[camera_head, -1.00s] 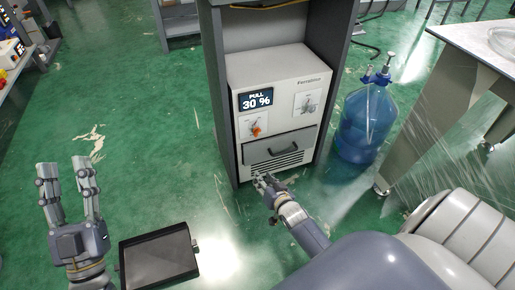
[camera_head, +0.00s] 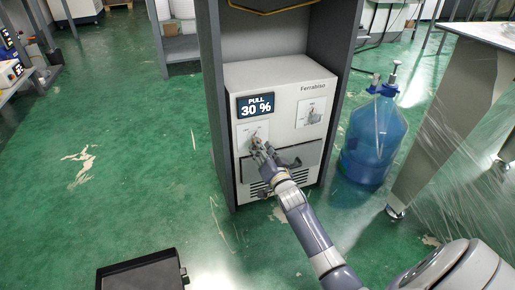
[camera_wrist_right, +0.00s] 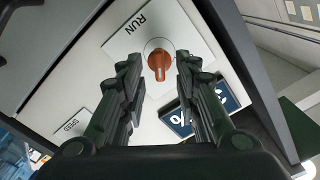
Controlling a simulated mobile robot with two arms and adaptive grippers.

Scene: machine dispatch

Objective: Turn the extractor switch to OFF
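The extractor (camera_head: 285,88) is a white box marked Ferrabiso in a grey cabinet, with a display (camera_head: 256,106) reading PULL 30 %. In the right wrist view its orange switch knob (camera_wrist_right: 159,62) sits on a white plate (camera_wrist_right: 182,28) with the word RUN. My right gripper (camera_head: 257,143) is at the switch in the head view and mostly covers it. In the right wrist view the right gripper (camera_wrist_right: 158,75) is open, with a finger on each side of the knob; I cannot tell whether they touch it. My left gripper is out of view.
A blue water bottle (camera_head: 374,140) stands right of the cabinet, and a table (camera_head: 475,35) is further right. A black tray (camera_head: 140,275) lies on the floor at lower left.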

